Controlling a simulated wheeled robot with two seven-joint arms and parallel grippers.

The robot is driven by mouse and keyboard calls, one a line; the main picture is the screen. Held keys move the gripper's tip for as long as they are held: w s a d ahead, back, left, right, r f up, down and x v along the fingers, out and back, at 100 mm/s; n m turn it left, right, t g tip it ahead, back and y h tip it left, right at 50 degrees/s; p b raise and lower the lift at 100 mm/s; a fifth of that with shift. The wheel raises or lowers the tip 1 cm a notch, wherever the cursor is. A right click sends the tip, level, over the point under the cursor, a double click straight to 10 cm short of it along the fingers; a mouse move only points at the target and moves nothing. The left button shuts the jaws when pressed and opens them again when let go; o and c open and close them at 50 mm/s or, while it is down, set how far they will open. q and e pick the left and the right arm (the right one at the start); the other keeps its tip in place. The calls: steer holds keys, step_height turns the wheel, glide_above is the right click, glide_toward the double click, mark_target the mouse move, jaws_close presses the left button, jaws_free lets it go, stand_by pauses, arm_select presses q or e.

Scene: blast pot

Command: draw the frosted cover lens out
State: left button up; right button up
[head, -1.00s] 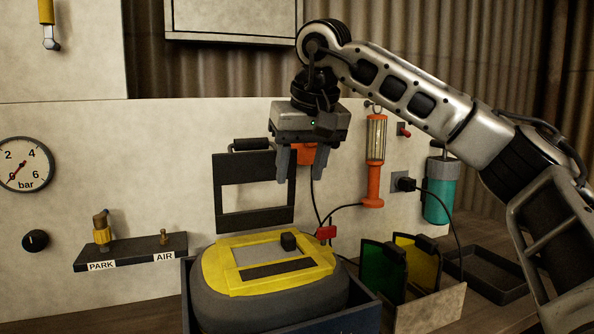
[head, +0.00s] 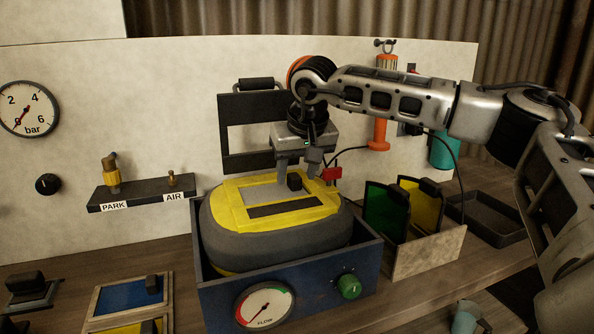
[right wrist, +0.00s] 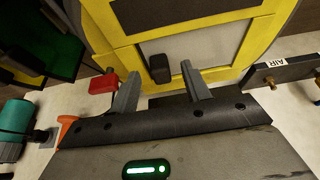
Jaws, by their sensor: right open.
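The frosted cover lens (head: 262,192) is a pale grey pane in the yellow window surround (head: 236,214) of a dark grey hood. A small black knob (head: 294,182) stands on the lens near its far right edge. The lens (right wrist: 200,50) and knob (right wrist: 159,68) also show in the right wrist view. My right gripper (head: 298,180) is open, with its fingertips low over the lens and one on either side of the knob. In the wrist view the right gripper (right wrist: 160,76) shows a gap between each finger and the knob. My left gripper is not in view.
The hood sits in a blue box (head: 225,293) with a dial and green knob. A black open frame (head: 232,158) stands upright behind it. A red tab (head: 331,174) is close right of my gripper. A rack (head: 428,250) holds green and yellow panes; an empty black tray (head: 492,215) lies beyond.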

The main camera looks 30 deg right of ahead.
steer(key=shift+w+f, duration=0.15)
steer(key=shift+f, duration=0.2)
jaws_close()
steer(key=c, duration=0.8)
jaws_free()
jaws_close()
steer(key=shift+r+p, duration=0.5)
steer(key=shift+r, duration=0.05)
